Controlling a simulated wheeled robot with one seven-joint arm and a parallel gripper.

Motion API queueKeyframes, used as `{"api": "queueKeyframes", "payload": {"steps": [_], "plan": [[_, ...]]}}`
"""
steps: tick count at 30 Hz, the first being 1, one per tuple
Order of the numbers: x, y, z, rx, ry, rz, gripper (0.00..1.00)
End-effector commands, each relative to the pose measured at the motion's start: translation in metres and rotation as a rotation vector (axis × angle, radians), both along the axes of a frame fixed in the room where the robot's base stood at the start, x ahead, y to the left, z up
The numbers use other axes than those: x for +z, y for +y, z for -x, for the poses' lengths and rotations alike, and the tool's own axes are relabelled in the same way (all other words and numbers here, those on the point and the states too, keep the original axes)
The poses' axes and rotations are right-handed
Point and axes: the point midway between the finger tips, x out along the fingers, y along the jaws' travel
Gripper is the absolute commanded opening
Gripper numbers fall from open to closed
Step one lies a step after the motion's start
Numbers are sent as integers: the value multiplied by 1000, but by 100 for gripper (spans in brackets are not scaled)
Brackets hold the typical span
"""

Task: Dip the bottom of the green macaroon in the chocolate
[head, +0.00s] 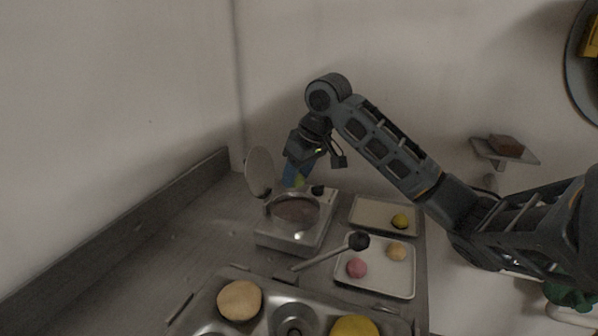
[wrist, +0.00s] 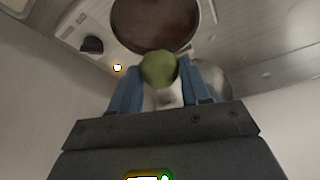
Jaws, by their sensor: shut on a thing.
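The green macaroon (wrist: 158,69) is held between the two blue fingers of my gripper (wrist: 155,85). In the head view the macaroon (head: 299,181) is a small green patch below the fingertips of my gripper (head: 295,175), just behind the chocolate pot. The chocolate (head: 294,209) is a brown surface in a round pot on a steel warmer (head: 284,236). In the wrist view the chocolate (wrist: 155,22) lies just beyond the macaroon. The macaroon looks above the rim's far side; I cannot tell the exact gap. Its underside is hidden.
The pot's round lid (head: 259,171) stands open at the left. A tray (head: 368,217) holds a yellow macaroon (head: 400,221). A nearer tray (head: 377,282) holds a pink macaroon (head: 357,268) and an orange one (head: 397,251). A wall stands behind.

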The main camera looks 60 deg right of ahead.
Motion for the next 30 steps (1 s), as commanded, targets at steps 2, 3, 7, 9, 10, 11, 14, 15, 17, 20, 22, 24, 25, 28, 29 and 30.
{"api": "queueKeyframes", "payload": {"steps": [2, 3, 7, 9, 10, 11, 14, 15, 17, 20, 22, 24, 25, 28, 29, 30], "plan": [[-9, 0, 0, -1, 0, 1, 32], [-11, 0, 0, -1, -1, 1, 32], [-21, 0, 0, -1, -1, 1, 32], [-26, 0, 0, -1, 0, 1, 32], [-28, 0, 0, -1, 0, 1, 32], [-31, 0, 0, -1, 0, 1, 32], [-37, -1, 0, -1, 0, 1, 32], [-40, -1, 0, -1, -1, 1, 32], [-45, -1, 0, 0, -1, 1, 32], [-52, 0, 0, -1, -1, 1, 32], [-56, 0, 0, -1, 0, -1, 32], [-61, 0, 0, -1, -1, -1, 32], [-64, 0, 0, -1, -1, -1, 32], [-69, 0, 0, -1, -1, -1, 32], [-71, 0, 0, -1, -1, -1, 32], [-72, 0, 0, -1, -1, -1, 32]]}}
